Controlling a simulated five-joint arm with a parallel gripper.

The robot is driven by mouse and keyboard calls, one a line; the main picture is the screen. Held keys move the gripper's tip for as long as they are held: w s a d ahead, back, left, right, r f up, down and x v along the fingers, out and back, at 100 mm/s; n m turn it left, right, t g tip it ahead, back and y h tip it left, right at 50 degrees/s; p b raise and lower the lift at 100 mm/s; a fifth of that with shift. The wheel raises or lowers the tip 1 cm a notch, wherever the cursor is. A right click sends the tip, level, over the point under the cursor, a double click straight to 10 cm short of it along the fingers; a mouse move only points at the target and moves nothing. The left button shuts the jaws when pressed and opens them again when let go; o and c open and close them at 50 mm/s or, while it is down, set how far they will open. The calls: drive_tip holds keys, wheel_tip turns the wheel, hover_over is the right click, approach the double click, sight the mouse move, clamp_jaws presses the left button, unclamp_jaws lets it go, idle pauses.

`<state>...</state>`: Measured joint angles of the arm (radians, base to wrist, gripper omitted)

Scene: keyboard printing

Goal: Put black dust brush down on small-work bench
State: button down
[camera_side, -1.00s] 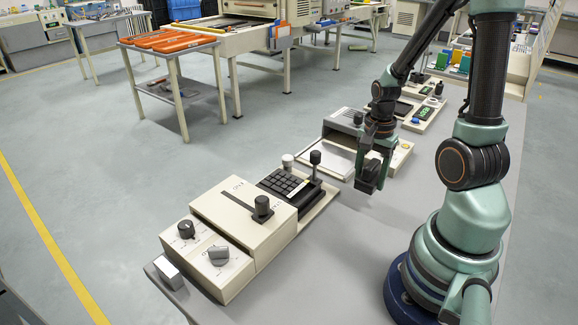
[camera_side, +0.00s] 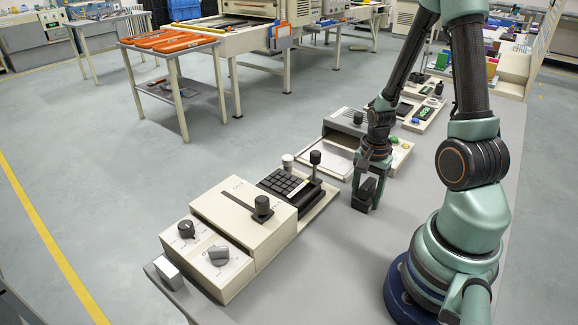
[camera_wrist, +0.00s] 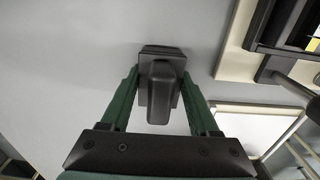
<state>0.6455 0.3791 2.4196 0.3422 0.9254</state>
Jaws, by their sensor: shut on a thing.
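The black dust brush (camera_side: 364,191) is held between the green fingers of my gripper (camera_side: 367,197), low over the grey bench top (camera_side: 335,270). In the wrist view the brush (camera_wrist: 162,92) sits between the two fingertips of my gripper (camera_wrist: 161,78), with its block-like end toward the top. The fingers are shut on its sides. Plain grey bench surface lies around it. I cannot tell whether the brush touches the bench.
A beige unit with a black keypad (camera_side: 284,186) and lever knobs stands left of the brush. A pale tray (camera_side: 325,163) and a grey-beige box (camera_side: 347,124) lie behind it. The bench in front of the brush is clear.

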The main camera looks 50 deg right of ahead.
sight(368, 183)
drive_tip(key=shift+f, duration=0.15)
drive_tip(key=shift+c, duration=0.6)
unclamp_jaws()
wheel_tip(368, 183, up, 12)
drive_tip(key=shift+r, duration=0.15)
drive_tip(key=w+a+r+n+t, duration=0.2)
drive_tip(key=w+a+r+n, duration=0.1)
drive_tip(key=a+r+n, duration=0.3)
drive_tip(key=w+a+r+n+t, duration=0.3)
drive_tip(key=a+r+n, duration=0.3)
drive_tip(key=a+n, duration=0.5)
drive_tip(key=shift+r+n+t, duration=0.3)
drive_tip(key=shift+n, duration=0.2)
